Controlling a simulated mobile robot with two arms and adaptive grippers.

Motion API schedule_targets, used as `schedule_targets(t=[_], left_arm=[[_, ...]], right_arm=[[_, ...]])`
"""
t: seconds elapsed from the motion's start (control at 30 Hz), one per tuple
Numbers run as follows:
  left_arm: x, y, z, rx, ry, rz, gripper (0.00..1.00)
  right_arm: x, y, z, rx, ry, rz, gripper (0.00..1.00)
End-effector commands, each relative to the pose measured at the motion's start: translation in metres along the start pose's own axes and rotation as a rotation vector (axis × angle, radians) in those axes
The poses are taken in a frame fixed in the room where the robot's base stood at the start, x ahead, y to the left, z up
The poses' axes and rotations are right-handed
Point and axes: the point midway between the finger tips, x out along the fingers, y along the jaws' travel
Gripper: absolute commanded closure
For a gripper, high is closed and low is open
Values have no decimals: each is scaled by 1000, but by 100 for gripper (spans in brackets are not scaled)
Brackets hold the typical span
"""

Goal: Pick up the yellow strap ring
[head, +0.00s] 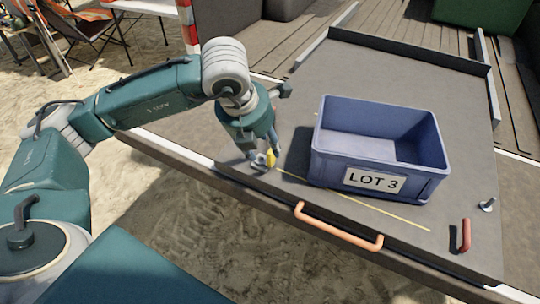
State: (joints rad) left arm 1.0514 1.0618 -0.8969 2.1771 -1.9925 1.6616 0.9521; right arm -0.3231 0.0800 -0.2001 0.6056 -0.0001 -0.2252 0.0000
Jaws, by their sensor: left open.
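A small yellow piece (271,158), which looks like the yellow strap ring, shows at the fingertips of my left gripper (264,160). It is near the front left edge of the grey tabletop (440,213). My left gripper points down over it and is open. The fingers partly hide the yellow piece, so its full shape and whether the fingers touch it cannot be told. My right gripper is not in view.
A blue bin (330,165) labelled LOT 3 stands right of my left gripper; its visible inside looks empty. A red piece (466,235) and a small metal piece (487,205) lie at the right. An orange handle (338,229) runs along the front edge.

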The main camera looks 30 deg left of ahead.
Motion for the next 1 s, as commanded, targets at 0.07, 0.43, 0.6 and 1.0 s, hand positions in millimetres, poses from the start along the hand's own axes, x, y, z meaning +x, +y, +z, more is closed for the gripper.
schedule_targets(t=[0.07,0.43,0.6,1.0], left_arm=[[8,-3,3,1,6,-1,59],[45,-4,6,2,1,-1,59],[45,-4,6,2,1,-1,65],[44,-4,6,1,0,-1,100]], right_arm=[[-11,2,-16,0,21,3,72],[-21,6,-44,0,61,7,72],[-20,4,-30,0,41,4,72],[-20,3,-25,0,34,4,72]])
